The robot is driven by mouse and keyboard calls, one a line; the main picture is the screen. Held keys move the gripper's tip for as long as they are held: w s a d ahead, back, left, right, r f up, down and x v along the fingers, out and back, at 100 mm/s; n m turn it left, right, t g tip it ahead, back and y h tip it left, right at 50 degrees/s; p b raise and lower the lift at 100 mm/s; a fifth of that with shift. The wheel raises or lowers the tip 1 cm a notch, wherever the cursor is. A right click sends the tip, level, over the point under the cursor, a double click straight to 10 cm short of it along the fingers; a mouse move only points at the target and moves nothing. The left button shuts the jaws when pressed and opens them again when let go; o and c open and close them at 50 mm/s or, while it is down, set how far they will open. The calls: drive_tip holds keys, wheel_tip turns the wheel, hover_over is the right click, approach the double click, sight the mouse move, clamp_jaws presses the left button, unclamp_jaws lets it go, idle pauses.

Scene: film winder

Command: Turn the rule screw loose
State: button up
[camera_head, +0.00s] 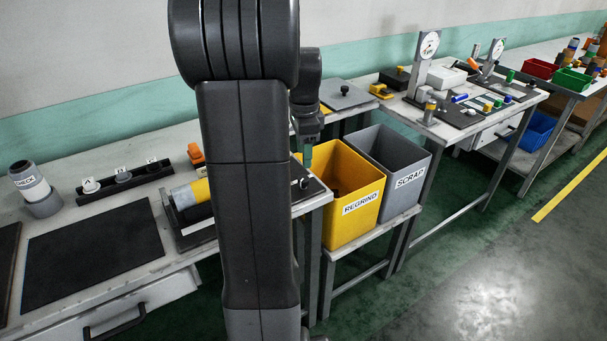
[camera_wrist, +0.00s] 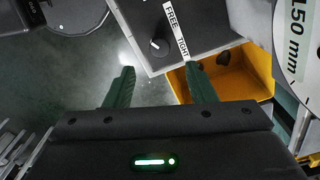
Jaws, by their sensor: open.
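The rule screw (camera_wrist: 160,46) is a small round black knob with a white pointer mark, on a dark plate in the wrist view. Beside it a white strip (camera_wrist: 176,30) reads FREE and TIGHT; I cannot tell exactly which word the mark points to. My gripper (camera_wrist: 157,78) is open, its two green fingers apart with nothing between them. The knob lies just beyond the fingertips, between their lines, and appears untouched. In the head view my gripper (camera_head: 308,152) is partly hidden behind my arm, above the bench's right corner, where a small dark knob shows.
A yellow REGRIND bin (camera_head: 366,203) and a grey SCRAP bin (camera_head: 409,180) stand right of the bench. A white round face marked 150 mm (camera_wrist: 297,45) is at the wrist view's right. A black mat (camera_head: 92,250) lies at left. My arm hides part of the bench.

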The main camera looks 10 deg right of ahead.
sight(304, 178)
wheel_tip(304, 178, down, 8)
drive_tip(key=shift+r, duration=0.2)
drive_tip(key=c, duration=1)
drive_tip(key=shift+o, duration=0.2)
